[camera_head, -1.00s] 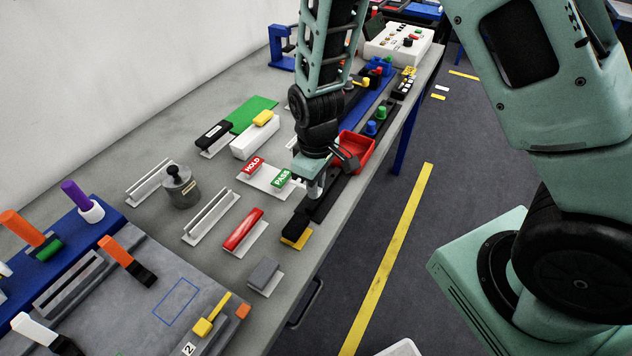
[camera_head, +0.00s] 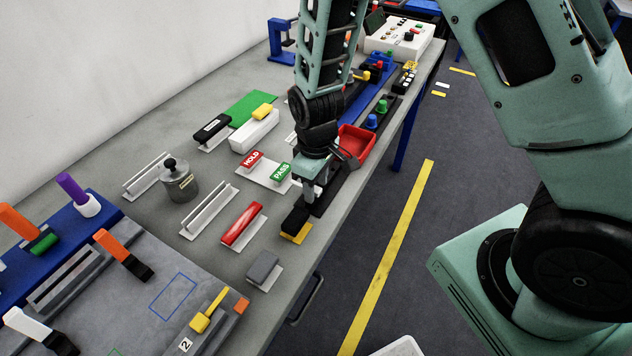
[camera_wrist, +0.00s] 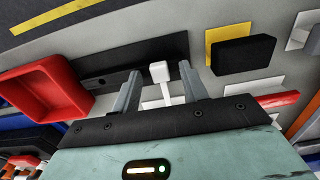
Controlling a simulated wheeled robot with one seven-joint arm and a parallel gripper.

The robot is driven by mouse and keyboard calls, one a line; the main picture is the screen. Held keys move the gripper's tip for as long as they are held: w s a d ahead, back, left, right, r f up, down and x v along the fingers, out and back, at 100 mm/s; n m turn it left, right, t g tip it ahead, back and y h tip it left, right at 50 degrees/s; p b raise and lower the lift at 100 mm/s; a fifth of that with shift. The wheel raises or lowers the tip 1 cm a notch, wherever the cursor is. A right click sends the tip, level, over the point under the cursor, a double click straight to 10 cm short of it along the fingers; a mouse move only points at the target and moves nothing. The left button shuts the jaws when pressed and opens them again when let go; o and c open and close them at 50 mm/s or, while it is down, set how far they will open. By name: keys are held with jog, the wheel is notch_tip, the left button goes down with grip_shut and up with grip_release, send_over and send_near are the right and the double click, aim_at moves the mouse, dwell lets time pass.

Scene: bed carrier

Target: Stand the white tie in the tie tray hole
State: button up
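In the wrist view the white tie (camera_wrist: 158,72) shows as a small white block with a thin white stem below it. My gripper (camera_wrist: 158,82) is open, with one finger on each side of the white block and a visible gap to both. A long black strip, apparently the tie tray (camera_wrist: 115,68), runs behind the fingers, with a small dark hole near its left part. In the head view my gripper (camera_head: 307,196) points down at the near end of the black tray (camera_head: 328,197). The white tie cannot be made out there behind the gripper.
A red bin (camera_head: 354,143) stands close behind my gripper. A black block on a yellow plate (camera_head: 296,236) is just in front. HOLD and PASS stamps (camera_head: 267,176) lie left, and a red-handled piece (camera_head: 241,224) lies front left.

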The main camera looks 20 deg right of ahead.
aim_at(316, 189)
notch_tip(316, 189, up, 18)
jog(key=b, duration=0.1)
jog(key=shift+f, duration=0.25)
dwell(0.4)
dwell(0.3)
jog(key=s+a, duration=0.3)
jog(key=s, duration=0.7)
jog(key=s+a+r, duration=0.1)
jog(key=s+a, duration=0.2)
jog(key=s, duration=0.7)
jog(key=shift+a+n+y, duration=0.15)
jog(key=shift+n+y, duration=0.15)
